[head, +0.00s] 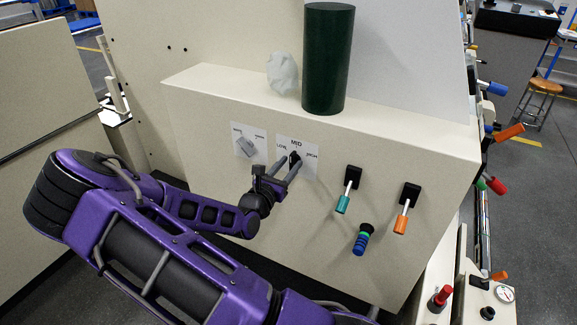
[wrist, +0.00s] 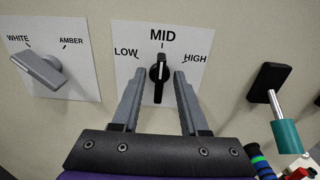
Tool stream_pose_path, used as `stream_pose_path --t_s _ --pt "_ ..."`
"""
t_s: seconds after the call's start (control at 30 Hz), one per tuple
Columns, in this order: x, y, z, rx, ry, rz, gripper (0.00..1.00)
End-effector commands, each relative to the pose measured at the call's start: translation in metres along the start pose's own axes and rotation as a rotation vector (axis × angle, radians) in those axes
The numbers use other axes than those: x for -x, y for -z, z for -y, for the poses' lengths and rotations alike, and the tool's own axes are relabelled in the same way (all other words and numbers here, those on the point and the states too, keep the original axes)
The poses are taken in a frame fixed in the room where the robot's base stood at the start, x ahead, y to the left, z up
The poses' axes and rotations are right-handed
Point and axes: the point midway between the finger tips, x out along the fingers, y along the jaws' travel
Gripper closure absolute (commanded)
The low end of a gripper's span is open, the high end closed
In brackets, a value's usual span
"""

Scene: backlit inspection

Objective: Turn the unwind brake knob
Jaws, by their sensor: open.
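The black knob (wrist: 158,78) sits on a white plate (wrist: 135,38) marked LOW, MID and HIGH. In the wrist view its white pointer line is up, toward MID. My gripper (wrist: 158,76) is open, with one grey finger on each side of the knob and a visible gap on both sides. In the head view my gripper (head: 292,162) reaches the panel at this plate, and its fingers partly hide the knob (head: 295,158).
A grey selector (wrist: 40,68) marked WHITE and AMBER is to the left. A teal-handled lever (head: 343,204), an orange-handled lever (head: 401,224) and a blue-green handle (head: 362,240) are to the right. A dark green cylinder (head: 328,58) and a crumpled whitish lump (head: 283,73) stand on the ledge above.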

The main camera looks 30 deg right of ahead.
Motion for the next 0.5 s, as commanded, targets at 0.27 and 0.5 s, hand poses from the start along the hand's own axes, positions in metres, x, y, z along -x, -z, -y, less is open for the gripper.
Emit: stream_pose_path --t_s 0.27,0.5 --pt "0.0004 -0.0001 -0.0001 0.000 0.000 0.000 0.85" --pt "0.0005 0.0000 -0.0001 0.000 0.000 0.000 1.00"
